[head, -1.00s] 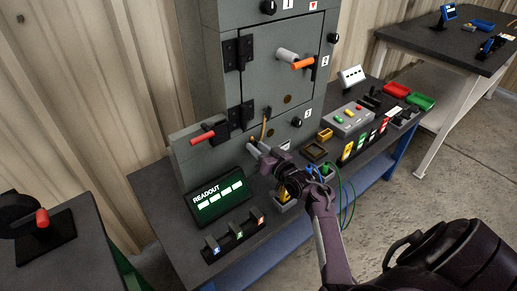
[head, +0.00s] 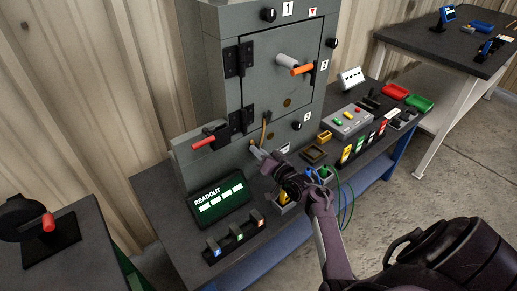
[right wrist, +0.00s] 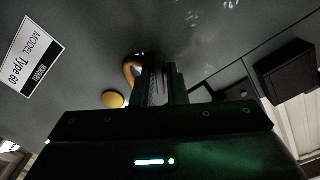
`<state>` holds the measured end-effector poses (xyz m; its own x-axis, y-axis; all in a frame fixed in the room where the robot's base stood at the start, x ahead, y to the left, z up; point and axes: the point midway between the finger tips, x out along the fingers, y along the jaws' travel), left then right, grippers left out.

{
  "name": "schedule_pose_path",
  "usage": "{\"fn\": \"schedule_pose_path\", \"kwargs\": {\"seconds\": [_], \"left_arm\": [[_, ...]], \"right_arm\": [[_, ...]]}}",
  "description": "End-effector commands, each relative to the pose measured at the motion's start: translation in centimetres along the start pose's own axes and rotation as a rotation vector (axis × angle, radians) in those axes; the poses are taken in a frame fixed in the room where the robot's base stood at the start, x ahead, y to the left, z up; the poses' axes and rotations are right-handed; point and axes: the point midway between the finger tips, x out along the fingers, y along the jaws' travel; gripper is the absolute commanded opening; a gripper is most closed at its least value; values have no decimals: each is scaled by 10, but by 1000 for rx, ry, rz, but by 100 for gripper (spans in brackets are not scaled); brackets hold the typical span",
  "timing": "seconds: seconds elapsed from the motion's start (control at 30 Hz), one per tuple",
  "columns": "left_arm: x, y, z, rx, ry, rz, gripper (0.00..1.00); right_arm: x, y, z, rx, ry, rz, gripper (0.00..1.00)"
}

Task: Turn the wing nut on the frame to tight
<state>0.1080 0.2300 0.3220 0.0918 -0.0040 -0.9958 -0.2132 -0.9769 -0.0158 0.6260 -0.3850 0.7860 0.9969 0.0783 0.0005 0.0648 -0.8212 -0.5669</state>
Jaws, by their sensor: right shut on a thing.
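My right gripper (head: 257,153) reaches the lower front of the grey enclosure frame (head: 212,160), below the door. It also shows in the right wrist view (right wrist: 155,82), where its two fingers are close together on a small thing against the grey face. That thing sits where the wing nut would be; the fingers cover most of it, so its shape and angle cannot be read. My left gripper is out of view.
The enclosure door (head: 285,75) is shut and has an orange-tipped handle (head: 302,70). A red-handled lever (head: 204,142) sticks out left of the gripper. The readout (head: 220,200), switches (head: 236,236) and a button box (head: 350,120) crowd the bench around it.

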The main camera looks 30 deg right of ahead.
Motion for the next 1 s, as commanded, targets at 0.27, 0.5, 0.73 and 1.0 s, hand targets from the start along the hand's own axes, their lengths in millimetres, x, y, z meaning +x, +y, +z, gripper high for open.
{"fn": "schedule_pose_path", "kwargs": {"seconds": [0.27, 0.5, 0.73, 1.0], "left_arm": [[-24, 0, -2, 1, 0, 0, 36], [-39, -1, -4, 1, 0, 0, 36], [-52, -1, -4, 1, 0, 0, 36], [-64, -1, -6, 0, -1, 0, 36]], "right_arm": [[0, -1, -2, 265, -3, 2, 0], [0, 0, -2, 493, -1, 2, 0], [0, 0, -2, 712, -1, 1, 0], [0, 0, -1, 970, 0, 2, 0]]}}
